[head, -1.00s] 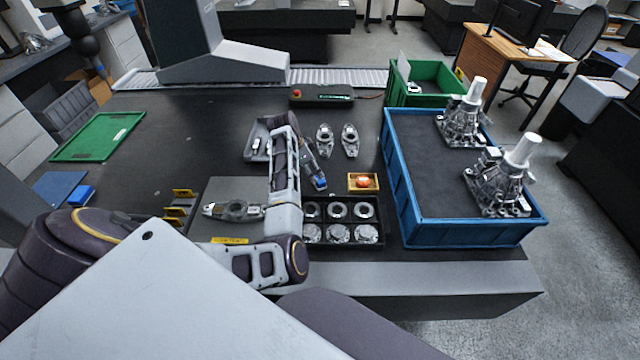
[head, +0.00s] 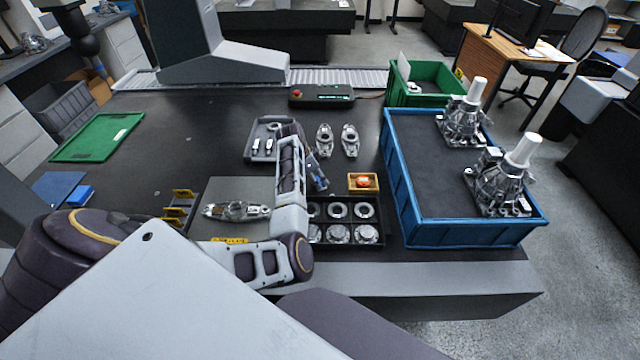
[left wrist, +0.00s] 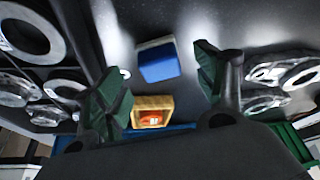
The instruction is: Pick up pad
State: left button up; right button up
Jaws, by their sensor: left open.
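A small blue pad with a pale grey side (left wrist: 158,62) lies on the dark table between my left gripper's fingertips in the left wrist view. In the head view only a bit of its blue (head: 321,184) shows beside the gripper, left of the small yellow box. My left gripper (head: 313,172) points down near the pad, partly hidden by its own arm. In the left wrist view its two green-padded fingers (left wrist: 163,82) are wide apart, one on each side of the pad, with nothing held. My right gripper is not in view.
A yellow box (head: 351,188) with an orange item stands close right of the pad. A black tray (head: 379,228) of round parts is nearer me. Two metal flanges (head: 324,140) (head: 350,140) lie behind, a grey tray (head: 249,150) at back left. A blue bin (head: 440,231) stands right.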

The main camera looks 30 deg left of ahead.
pick_arm(q)
jog(key=x, duration=0.3)
jog(key=shift+f, duration=0.1)
jog(key=shift+w+f, duration=0.1)
jog(key=shift+f, duration=0.1)
jog(key=shift+c, duration=0.2)
jog(key=c, duration=1)
jog(key=shift+c, duration=0.3)
jog(key=shift+r, duration=0.25)
notch_tip(320, 180, up, 8)
jog(key=shift+r, duration=0.8)
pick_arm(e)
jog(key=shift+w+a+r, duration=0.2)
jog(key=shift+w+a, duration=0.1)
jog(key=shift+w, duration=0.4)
